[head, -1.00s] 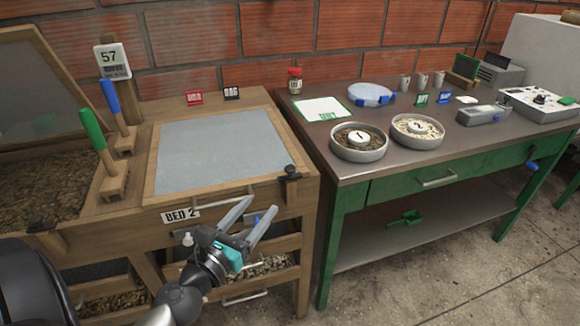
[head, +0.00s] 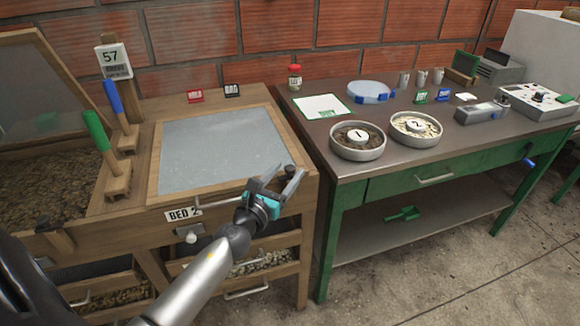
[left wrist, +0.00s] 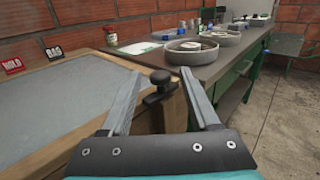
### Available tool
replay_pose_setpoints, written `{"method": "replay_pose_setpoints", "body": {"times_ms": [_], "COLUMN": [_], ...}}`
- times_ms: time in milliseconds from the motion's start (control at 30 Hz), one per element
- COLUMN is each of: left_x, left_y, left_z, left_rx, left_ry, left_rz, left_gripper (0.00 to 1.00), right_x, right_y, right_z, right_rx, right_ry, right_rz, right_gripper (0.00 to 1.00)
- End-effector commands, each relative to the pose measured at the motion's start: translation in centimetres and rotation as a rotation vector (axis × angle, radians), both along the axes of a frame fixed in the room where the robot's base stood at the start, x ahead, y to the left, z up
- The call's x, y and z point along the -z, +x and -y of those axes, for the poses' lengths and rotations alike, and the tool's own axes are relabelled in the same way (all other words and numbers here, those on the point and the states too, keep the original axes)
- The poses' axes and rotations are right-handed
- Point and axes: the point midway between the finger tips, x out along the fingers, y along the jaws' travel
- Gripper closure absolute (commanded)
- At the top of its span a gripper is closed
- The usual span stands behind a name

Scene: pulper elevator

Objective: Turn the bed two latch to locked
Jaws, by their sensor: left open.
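The bed two latch is a dark knob with a short arm (left wrist: 157,88) at the front right corner of the bed two lid (head: 215,150). In the head view it is mostly hidden behind my left gripper (head: 291,171). In the left wrist view my left gripper (left wrist: 161,75) is open, with one finger to each side of the latch. The latch appears just beyond the fingertips, apart from them. The BED 2 label (head: 183,214) is on the wooden front. My right gripper is not in view.
A wooden bed with an open lid and green (head: 97,130) and blue (head: 114,100) handles stands at the left. Small red and black signs sit behind the lid.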

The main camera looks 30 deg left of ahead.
Motion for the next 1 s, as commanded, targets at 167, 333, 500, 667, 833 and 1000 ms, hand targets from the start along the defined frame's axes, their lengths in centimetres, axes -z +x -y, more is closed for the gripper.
{"method": "replay_pose_setpoints", "body": {"times_ms": [167, 333, 500, 667, 833, 1000], "left_x": [0.0, 0.0, 0.0, 0.0, 0.0, 0.0], "left_y": [1.7, 2.3, 2.4, 2.3, 2.3, 2.3], "left_z": [-0.1, -0.1, -0.2, -0.2, -0.2, -0.2], "left_rx": [0.001, 0.001, 0.001, 0.001, 0.001, 0.001], "left_ry": [-0.001, -0.001, -0.001, -0.001, -0.001, -0.001], "left_rz": [0.000, 0.000, -0.001, -0.001, 0.000, 0.000], "left_gripper": [0.38, 0.38, 0.38, 0.45, 0.64, 0.83], "right_x": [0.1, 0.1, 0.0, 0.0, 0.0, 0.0], "right_y": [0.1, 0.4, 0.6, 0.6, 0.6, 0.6], "right_z": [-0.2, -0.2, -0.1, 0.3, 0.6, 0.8], "right_rx": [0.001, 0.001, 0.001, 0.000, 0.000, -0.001], "right_ry": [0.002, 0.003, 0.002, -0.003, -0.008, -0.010], "right_rz": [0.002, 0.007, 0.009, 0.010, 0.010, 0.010], "right_gripper": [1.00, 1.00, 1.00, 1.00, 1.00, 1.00]}}
